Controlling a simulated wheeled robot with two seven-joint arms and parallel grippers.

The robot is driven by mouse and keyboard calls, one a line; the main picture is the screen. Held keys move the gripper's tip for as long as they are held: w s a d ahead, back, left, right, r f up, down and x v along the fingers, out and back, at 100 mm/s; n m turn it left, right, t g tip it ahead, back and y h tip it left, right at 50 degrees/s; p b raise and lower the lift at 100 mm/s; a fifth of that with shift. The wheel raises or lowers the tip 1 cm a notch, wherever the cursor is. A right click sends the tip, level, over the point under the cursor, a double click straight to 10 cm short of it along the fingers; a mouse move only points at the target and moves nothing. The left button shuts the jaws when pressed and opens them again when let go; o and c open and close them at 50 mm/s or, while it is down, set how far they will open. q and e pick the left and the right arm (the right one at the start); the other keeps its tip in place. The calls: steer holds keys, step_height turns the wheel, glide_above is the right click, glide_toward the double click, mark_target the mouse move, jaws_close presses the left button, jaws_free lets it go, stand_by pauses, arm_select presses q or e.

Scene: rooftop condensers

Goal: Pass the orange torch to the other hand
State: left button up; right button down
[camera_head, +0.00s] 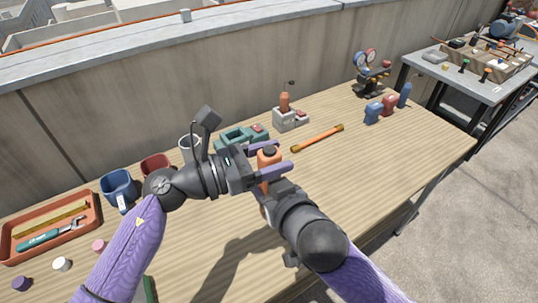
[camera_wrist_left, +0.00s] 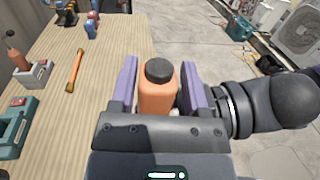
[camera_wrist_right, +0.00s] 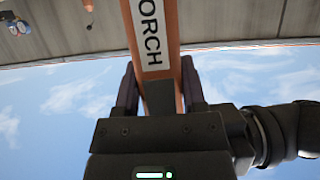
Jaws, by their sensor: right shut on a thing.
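The orange torch (camera_head: 268,156) has a black cap (camera_wrist_left: 159,69) and stands about upright above the wooden bench. My right gripper (camera_head: 268,188) is shut on it from below; the right wrist view shows its white label (camera_wrist_right: 150,32) above the fingers (camera_wrist_right: 160,88). My left gripper (camera_head: 268,160) is open, with its purple fingers on either side of the torch's upper part.
An orange tray (camera_head: 52,236) with tools, a blue mug (camera_head: 117,187) and a red mug (camera_head: 155,164) stand at left. A teal tool (camera_head: 235,138), a grey holder (camera_head: 290,121) and an orange rod (camera_head: 318,138) lie beyond the grippers.

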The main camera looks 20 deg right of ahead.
arm_select(q)
jaws_close()
